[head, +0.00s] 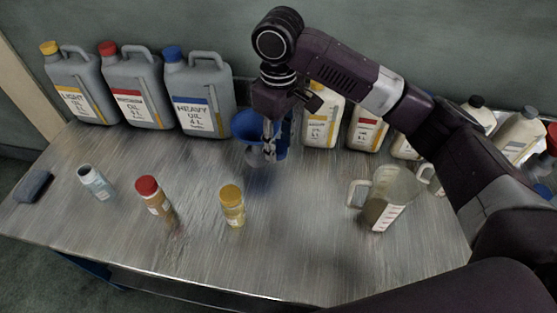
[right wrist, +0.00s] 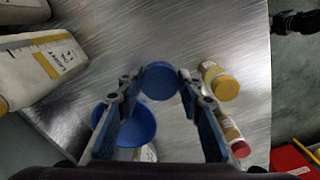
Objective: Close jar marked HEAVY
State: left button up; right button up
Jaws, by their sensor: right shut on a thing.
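An open jar without a lid (head: 97,183) stands upright at the left of the table in the head view; its label is too small to read. A jar with a red lid (head: 155,196) and a jar with a yellow lid (head: 232,206) stand to its right. My right gripper (head: 269,152) is above the table, behind the yellow-lidded jar and away from the open jar. In the right wrist view, its fingertips (right wrist: 159,82) are shut on a round blue lid (right wrist: 160,82). My left gripper is not in view.
A blue funnel (head: 246,127) is close behind my right gripper. Large oil canisters (head: 203,92) stand along the back wall, with more bottles (head: 323,124) at the right. A clear measuring jug (head: 386,198) stands right. A dark block (head: 33,186) lies far left. The front middle is clear.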

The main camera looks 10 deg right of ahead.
jog(key=shift+r, duration=1.25)
jog(key=shift+s+d, duration=0.15)
jog(key=shift+d, duration=0.1)
jog(key=s+d+f+m, duration=0.1)
jog(key=s+d+m, duration=0.2)
jog(key=s, duration=0.4)
jog(key=s+d+f+m, duration=0.1)
jog(key=s+d+m, duration=0.3)
jog(key=s, duration=0.3)
jog(key=shift+s+d+m, duration=0.2)
jog(key=shift+d+m, duration=0.1)
jog(key=shift+m, duration=0.3)
